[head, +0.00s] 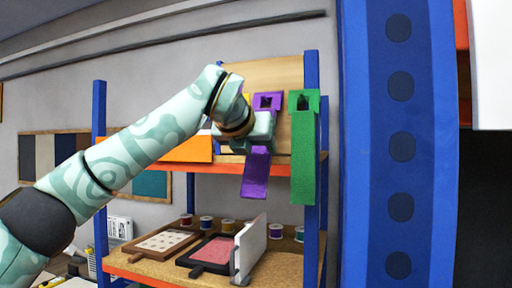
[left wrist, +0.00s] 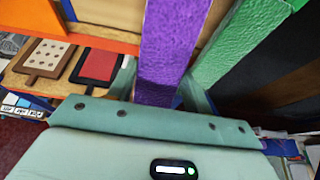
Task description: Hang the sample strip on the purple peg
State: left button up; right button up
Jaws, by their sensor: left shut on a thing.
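The purple sample strip (head: 256,175) is at the board on the rack's upper shelf, its lower end slanting to the left. My left gripper (head: 262,132) is shut on the strip partway along it. The left wrist view shows the strip (left wrist: 167,45) passing between the two fingers (left wrist: 157,92). Above the gripper is a purple piece with a dark opening (head: 267,101). I cannot tell whether the strip's top is around the purple peg, and the peg itself is not clear. My right gripper is not in view.
A green strip (head: 303,150) hangs close on the right, near the blue rack post (head: 312,70). A yellow bit shows behind my wrist. An orange panel (head: 190,150) is left of the gripper. The lower shelf (head: 275,270) holds framed pieces, spools and an upright white panel (head: 251,245).

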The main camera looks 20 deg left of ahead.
pick_arm(q)
jog(key=o, duration=1.1)
